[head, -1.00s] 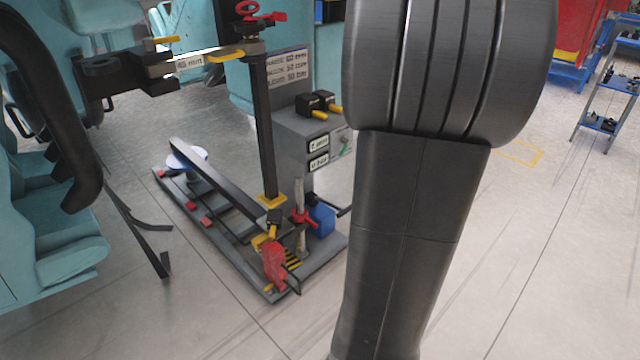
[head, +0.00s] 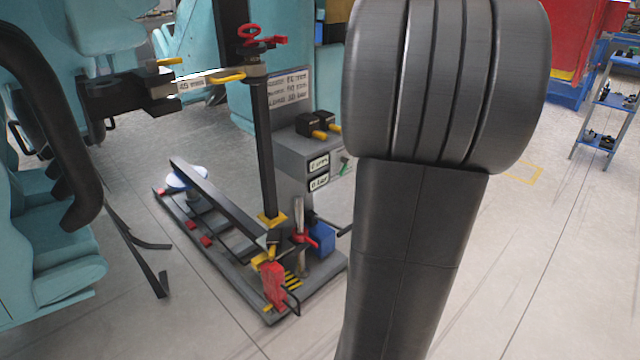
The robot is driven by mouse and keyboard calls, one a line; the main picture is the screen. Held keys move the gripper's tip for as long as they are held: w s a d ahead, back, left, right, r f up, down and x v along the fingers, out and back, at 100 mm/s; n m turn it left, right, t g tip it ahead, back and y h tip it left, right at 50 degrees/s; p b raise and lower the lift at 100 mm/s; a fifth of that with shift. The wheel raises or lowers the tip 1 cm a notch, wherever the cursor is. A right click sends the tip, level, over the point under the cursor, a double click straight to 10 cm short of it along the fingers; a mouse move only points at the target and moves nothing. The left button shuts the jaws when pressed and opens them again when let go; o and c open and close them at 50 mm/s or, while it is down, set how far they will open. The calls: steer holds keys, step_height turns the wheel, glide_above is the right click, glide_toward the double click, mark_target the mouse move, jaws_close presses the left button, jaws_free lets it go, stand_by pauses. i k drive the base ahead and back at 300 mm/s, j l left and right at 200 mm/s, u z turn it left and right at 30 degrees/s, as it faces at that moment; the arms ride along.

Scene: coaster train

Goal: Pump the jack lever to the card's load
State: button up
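The jack rig stands on a grey floor base (head: 225,265) left of centre in the head view. It has an upright black post (head: 264,150) and a long slanted dark beam (head: 215,200). A small blue unit (head: 321,238) with a short dark bar (head: 344,231) is at its right end; I cannot tell if that bar is the jack lever. Beside it are a red-handled fitting (head: 305,239) and a red piece (head: 272,284). The card (head: 289,88) shows several lines of text, not surely legible. Two small readouts (head: 318,173) are below it. My gripper is out of view.
My own dark arm link fills the right centre and hides the floor behind it. Teal seats (head: 60,255) stand at left. A blue shelf cart (head: 607,105) is at far right.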

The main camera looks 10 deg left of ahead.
mark_target(330, 223)
steer(key=i+l+z, duration=0.15)
steer(key=i, duration=0.35)
steer(key=i+l+z, duration=0.15)
steer(key=i, duration=0.4)
